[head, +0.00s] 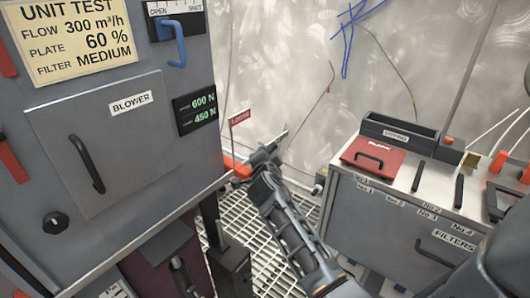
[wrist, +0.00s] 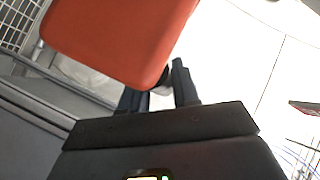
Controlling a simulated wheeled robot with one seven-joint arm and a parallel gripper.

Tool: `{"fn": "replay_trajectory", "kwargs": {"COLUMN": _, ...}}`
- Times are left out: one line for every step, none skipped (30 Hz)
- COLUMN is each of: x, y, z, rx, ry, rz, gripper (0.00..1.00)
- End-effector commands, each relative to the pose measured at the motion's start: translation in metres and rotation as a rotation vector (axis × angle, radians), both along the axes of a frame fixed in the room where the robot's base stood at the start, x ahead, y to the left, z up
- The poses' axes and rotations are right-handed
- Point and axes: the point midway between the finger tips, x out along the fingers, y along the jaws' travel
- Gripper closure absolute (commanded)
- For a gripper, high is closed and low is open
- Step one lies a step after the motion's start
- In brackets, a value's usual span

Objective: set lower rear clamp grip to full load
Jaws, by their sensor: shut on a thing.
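The orange-red clamp grip (head: 236,168) sticks out at the right edge of the grey cabinet, low down. My gripper (head: 262,160) reaches up from the lower right and is shut at this grip. In the wrist view the grip (wrist: 120,38) is a large orange slab that partly covers the fingers (wrist: 158,95), so the contact is hidden. A small red flag reading LOOSE (head: 240,118) stands above the grip. A dark display (head: 197,108) on the cabinet side shows 600 N and 450 N in green.
The grey cabinet (head: 140,150) with a BLOWER door fills the left. A filter cabinet (head: 400,215) with a red case (head: 373,160) on top stands at right. Metal grating (head: 260,235) lies between them. A blue lever (head: 172,45) sits under OPEN/SHUT labels.

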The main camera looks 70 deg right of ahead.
Motion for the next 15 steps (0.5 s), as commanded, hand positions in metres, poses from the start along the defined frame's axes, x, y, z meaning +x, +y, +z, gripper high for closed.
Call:
{"fn": "replay_trajectory", "kwargs": {"x": 0.0, "y": 0.0006, "z": -0.0009, "rx": 0.004, "ry": 0.001, "rz": 0.001, "gripper": 1.0}}
{"fn": "replay_trajectory", "kwargs": {"x": 0.0, "y": 0.0005, "z": -0.001, "rx": 0.005, "ry": 0.0, "rz": 0.001, "gripper": 1.0}}
{"fn": "replay_trajectory", "kwargs": {"x": 0.0, "y": 0.0005, "z": -0.0013, "rx": 0.005, "ry": 0.0, "rz": 0.001, "gripper": 1.0}}
{"fn": "replay_trajectory", "kwargs": {"x": 0.0, "y": 0.0005, "z": -0.0013, "rx": 0.005, "ry": 0.001, "rz": 0.001, "gripper": 1.0}}
{"fn": "replay_trajectory", "kwargs": {"x": 0.0, "y": 0.0005, "z": -0.0013, "rx": 0.005, "ry": 0.001, "rz": 0.001, "gripper": 1.0}}
{"fn": "replay_trajectory", "kwargs": {"x": 0.0, "y": 0.0006, "z": -0.0013, "rx": 0.004, "ry": 0.001, "rz": 0.001, "gripper": 1.0}}
{"fn": "replay_trajectory", "kwargs": {"x": 0.0, "y": 0.0006, "z": -0.0013, "rx": 0.004, "ry": 0.001, "rz": 0.001, "gripper": 1.0}}
{"fn": "replay_trajectory", "kwargs": {"x": 0.0, "y": 0.0006, "z": -0.0013, "rx": 0.004, "ry": 0.001, "rz": 0.001, "gripper": 1.0}}
{"fn": "replay_trajectory", "kwargs": {"x": 0.0, "y": 0.0006, "z": -0.0013, "rx": 0.004, "ry": 0.001, "rz": 0.001, "gripper": 0.69}}
{"fn": "replay_trajectory", "kwargs": {"x": 0.0, "y": 0.0006, "z": -0.0013, "rx": 0.004, "ry": 0.0, "rz": 0.001, "gripper": 0.66}}
{"fn": "replay_trajectory", "kwargs": {"x": 0.0001, "y": 0.0006, "z": -0.0012, "rx": 0.004, "ry": 0.0, "rz": 0.001, "gripper": 0.63}}
{"fn": "replay_trajectory", "kwargs": {"x": 0.0001, "y": 0.0005, "z": -0.0011, "rx": 0.004, "ry": 0.0, "rz": 0.001, "gripper": 0.59}}
{"fn": "replay_trajectory", "kwargs": {"x": 0.0001, "y": 0.0005, "z": -0.0011, "rx": 0.004, "ry": 0.0, "rz": 0.001, "gripper": 0.56}}
{"fn": "replay_trajectory", "kwargs": {"x": 0.0001, "y": 0.0005, "z": -0.001, "rx": 0.004, "ry": 0.0, "rz": 0.001, "gripper": 0.53}}
{"fn": "replay_trajectory", "kwargs": {"x": 0.0001, "y": 0.0005, "z": -0.0009, "rx": 0.004, "ry": 0.0, "rz": 0.001, "gripper": 0.5}}
